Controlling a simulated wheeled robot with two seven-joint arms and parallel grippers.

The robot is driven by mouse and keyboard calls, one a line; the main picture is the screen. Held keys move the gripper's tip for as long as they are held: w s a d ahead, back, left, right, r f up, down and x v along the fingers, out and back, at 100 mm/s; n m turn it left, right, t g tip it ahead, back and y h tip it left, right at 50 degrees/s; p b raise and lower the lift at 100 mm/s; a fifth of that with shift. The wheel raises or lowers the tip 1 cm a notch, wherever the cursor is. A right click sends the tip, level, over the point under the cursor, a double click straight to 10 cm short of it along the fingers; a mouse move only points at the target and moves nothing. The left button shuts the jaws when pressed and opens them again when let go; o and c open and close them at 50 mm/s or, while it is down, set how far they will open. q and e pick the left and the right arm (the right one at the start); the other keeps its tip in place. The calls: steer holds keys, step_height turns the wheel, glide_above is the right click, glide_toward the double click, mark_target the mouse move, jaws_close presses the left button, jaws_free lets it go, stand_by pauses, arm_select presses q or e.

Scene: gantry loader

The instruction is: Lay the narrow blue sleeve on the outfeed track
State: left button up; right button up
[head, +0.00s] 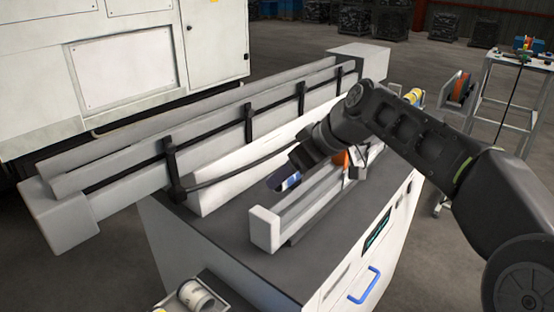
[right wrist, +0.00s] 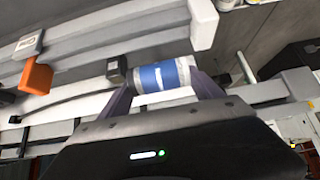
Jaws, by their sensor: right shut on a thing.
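The narrow blue sleeve (right wrist: 160,77), with grey ends and a white mark, sits crosswise between the two fingers of my right gripper (right wrist: 158,82), which is shut on it. In the head view the blue sleeve (head: 291,181) shows just below my right gripper (head: 283,177), partly covered by it. A short pale track (head: 310,208) with a white end block lies on the cabinet top, right of the sleeve; I take it for the outfeed track. The sleeve appears above the cabinet; its exact height is unclear. My left gripper is out of view.
A long grey rail with black brackets (head: 170,165) runs behind the cabinet (head: 180,225). An orange block (head: 341,159) stands by the short track, also in the wrist view (right wrist: 37,77). A tray with a white cylinder (head: 195,294) is at bottom left. A cart (head: 510,85) stands at right.

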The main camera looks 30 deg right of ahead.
steer(key=shift+s, duration=0.15)
steer(key=shift+f+b, duration=1.95)
steer(key=shift+f, duration=0.75)
steer(key=o, duration=1.8)
steer(key=b+v, duration=0.1)
steer(key=v, duration=0.6)
steer(key=shift+s+r, duration=0.2)
steer(key=shift+r, duration=0.1)
